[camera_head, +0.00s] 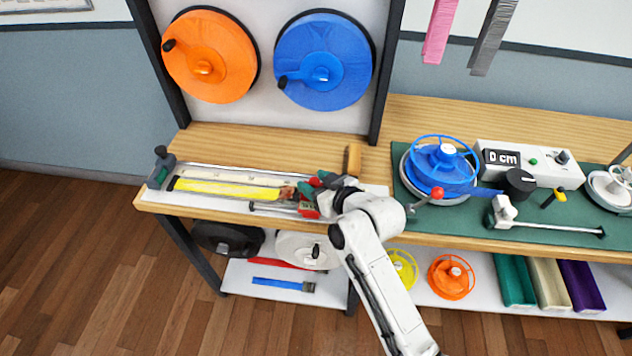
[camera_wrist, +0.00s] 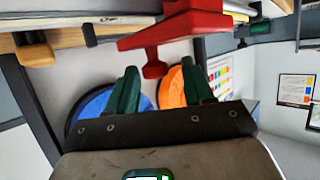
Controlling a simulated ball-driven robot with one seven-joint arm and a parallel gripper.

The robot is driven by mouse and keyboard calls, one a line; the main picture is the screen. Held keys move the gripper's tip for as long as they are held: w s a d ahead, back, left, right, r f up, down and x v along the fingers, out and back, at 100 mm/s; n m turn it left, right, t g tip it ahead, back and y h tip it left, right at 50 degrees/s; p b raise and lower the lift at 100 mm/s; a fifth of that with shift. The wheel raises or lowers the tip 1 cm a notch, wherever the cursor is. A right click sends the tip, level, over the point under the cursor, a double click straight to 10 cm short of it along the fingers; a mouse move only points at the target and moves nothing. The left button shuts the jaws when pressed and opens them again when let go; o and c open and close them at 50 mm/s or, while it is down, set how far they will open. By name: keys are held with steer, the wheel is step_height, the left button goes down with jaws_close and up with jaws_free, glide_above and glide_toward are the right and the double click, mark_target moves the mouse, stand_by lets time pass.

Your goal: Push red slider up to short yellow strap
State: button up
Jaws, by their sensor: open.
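The short yellow strap (camera_head: 230,188) lies flat along the light measuring channel at the left of the bench. The red slider (camera_head: 309,211) is at the channel's right end, close to my gripper and partly hidden by it; a gap with other small parts separates its visible lower part from the strap. In the wrist view the red slider (camera_wrist: 182,28) fills the top middle, its small knob between and just beyond my green fingertips. My gripper (camera_wrist: 160,75) is open with nothing held. In the head view my gripper (camera_head: 322,184) is above the channel's right end; contact is unclear.
A grey-green clamp (camera_head: 160,168) stands at the channel's left end. A wooden-handled tool (camera_head: 353,160) lies behind my wrist. The blue reel (camera_head: 440,170) and the cm readout (camera_head: 502,158) stand on the green mat at right. Orange (camera_head: 208,55) and blue (camera_head: 322,62) wheels hang behind.

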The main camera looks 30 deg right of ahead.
steer(key=b+v, duration=0.1)
steer(key=v, duration=0.9)
steer(key=shift+s+r, duration=0.15)
steer(key=shift+s, duration=0.25)
steer(key=s+d+f+m+g+h, duration=0.1)
steer(key=s+f+g, duration=0.5)
steer(key=s, duration=0.7)
steer(key=s+f+m+g+h, duration=0.1)
steer(key=s+f+g, duration=0.5)
steer(key=s, duration=0.7)
steer(key=shift+d+f, duration=0.4)
steer(key=shift+f, duration=0.2)
